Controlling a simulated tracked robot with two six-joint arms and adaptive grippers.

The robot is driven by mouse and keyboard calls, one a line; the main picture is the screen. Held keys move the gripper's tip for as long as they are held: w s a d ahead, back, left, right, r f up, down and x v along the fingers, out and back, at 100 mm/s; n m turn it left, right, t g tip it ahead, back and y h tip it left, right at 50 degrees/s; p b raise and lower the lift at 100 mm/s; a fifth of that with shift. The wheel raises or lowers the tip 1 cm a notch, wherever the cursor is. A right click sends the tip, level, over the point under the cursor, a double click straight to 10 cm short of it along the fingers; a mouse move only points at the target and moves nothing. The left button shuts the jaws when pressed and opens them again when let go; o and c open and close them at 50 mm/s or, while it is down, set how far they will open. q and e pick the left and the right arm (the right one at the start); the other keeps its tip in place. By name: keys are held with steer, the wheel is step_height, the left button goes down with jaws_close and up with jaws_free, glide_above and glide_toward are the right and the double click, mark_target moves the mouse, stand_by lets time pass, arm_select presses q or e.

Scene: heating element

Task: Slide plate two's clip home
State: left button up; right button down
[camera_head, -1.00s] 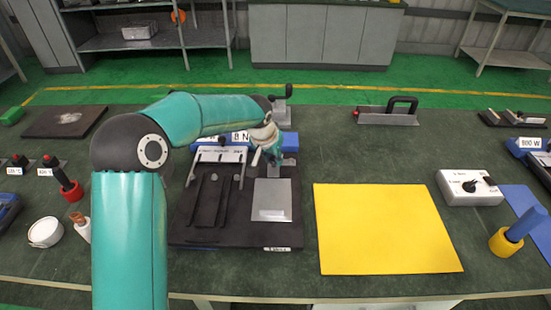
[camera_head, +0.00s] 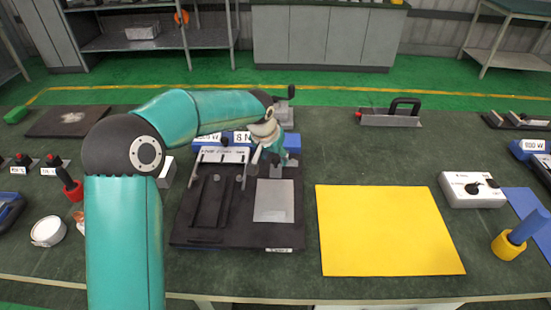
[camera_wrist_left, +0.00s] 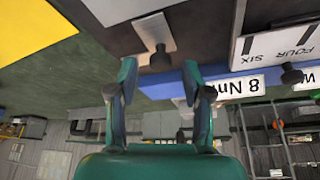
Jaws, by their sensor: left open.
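A black base board (camera_head: 190,234) carries a light grey square plate (camera_head: 273,200) on its right side. In the left wrist view, a metal strip with a dark knob (camera_wrist_left: 160,58) lies on the board beside the plate's edge; it may be plate two's clip. My left gripper (camera_head: 268,165) is over the back right of the board, above the plate's far end. In the left wrist view, the left gripper (camera_wrist_left: 159,74) is open, with the knob between its fingertips; contact cannot be told. My right gripper is out of view.
A blue unit marked 8 N (camera_head: 240,138) stands just behind the board. A lettered white bracket (camera_head: 222,155) and dark bars are to the left. A yellow mat (camera_head: 388,230) lies right. A handled tool (camera_head: 392,115) is behind. A white switch box (camera_head: 472,189) stands farther right.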

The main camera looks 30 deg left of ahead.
arm_select(q)
steer(key=v, duration=1)
